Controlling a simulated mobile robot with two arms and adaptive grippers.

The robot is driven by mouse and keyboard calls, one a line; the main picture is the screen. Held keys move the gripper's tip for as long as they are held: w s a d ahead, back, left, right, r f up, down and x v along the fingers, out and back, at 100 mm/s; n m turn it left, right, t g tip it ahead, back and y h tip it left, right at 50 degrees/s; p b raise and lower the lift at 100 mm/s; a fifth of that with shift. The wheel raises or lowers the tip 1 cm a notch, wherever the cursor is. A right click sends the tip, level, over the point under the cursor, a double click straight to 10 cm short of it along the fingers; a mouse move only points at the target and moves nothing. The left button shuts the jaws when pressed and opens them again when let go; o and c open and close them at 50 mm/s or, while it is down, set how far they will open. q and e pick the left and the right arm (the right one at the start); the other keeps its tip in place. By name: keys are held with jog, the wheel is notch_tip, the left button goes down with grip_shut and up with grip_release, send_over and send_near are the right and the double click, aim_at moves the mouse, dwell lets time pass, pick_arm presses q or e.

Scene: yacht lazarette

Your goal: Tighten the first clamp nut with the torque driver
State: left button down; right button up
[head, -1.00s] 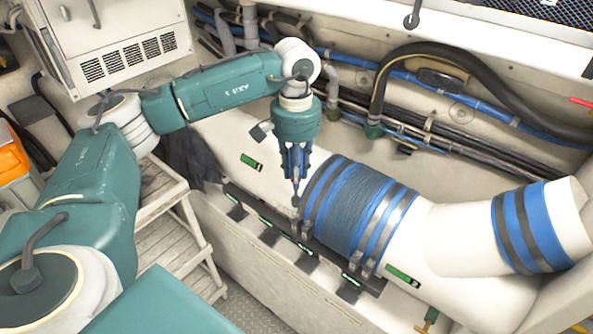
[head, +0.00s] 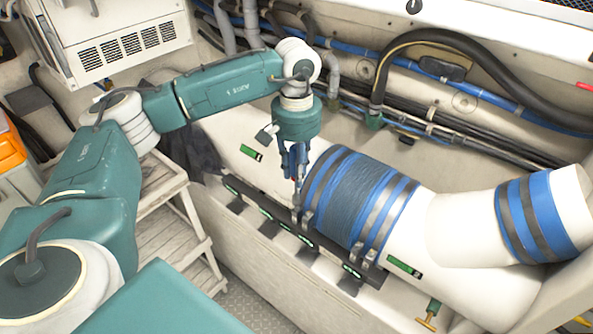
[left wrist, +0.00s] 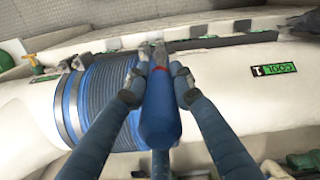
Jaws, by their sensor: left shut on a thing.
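My left gripper (head: 293,160) points down over the near left end of the blue hose sleeve (head: 352,200). It is shut on the torque driver, whose blue handle with a red ring (left wrist: 160,112) lies between the fingers in the left wrist view. In the head view the thin driver shaft (head: 297,187) stands roughly upright, its tip beside the first clamp (head: 322,185) at its front-side nut (head: 307,218). I cannot tell whether the tip touches the nut. A second metal clamp (head: 386,215) circles the sleeve farther right. My right gripper is not in view.
A dark rail (head: 262,208) with green labels runs along the near side of the white pipe (head: 465,265). Black and blue hoses (head: 470,85) line the back wall. A white slatted step (head: 165,225) stands at left. A brass-handled valve (head: 428,318) is at lower right.

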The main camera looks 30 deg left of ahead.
pick_arm(q)
jog(key=shift+n, duration=0.7)
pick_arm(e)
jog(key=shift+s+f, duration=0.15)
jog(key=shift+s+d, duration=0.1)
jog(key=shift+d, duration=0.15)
pick_arm(q)
jog(key=shift+n, duration=2.1)
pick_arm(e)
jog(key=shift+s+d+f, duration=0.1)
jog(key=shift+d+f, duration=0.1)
pick_arm(q)
jog(key=n, duration=0.3)
jog(key=shift+n+b, duration=0.4)
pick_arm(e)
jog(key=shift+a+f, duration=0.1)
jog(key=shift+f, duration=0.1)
